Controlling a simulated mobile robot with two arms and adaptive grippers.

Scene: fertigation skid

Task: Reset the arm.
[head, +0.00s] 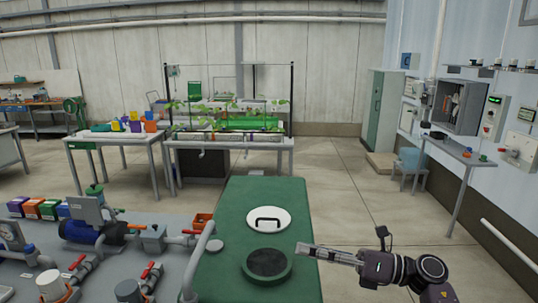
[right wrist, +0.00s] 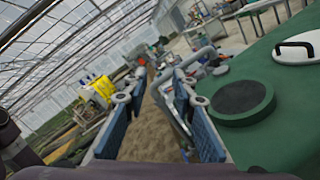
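My right gripper (head: 302,249) reaches in from the right in the head view, pointing left over the green tank top, near the dark round lid (head: 267,264). In the right wrist view the two blue-padded fingers of my right gripper (right wrist: 160,82) stand apart with nothing between them. The dark lid (right wrist: 242,98) lies to the right of the fingers there. My right arm (head: 405,270) is bent at the lower right of the head view. My left gripper is not in view.
The green tank (head: 235,215) carries a white lid with a black handle (head: 268,219). Pumps, pipes and red-handled valves (head: 150,270) crowd the grey skid at left. A wall-side table (head: 455,150) stands at right. The floor (head: 350,190) between is clear.

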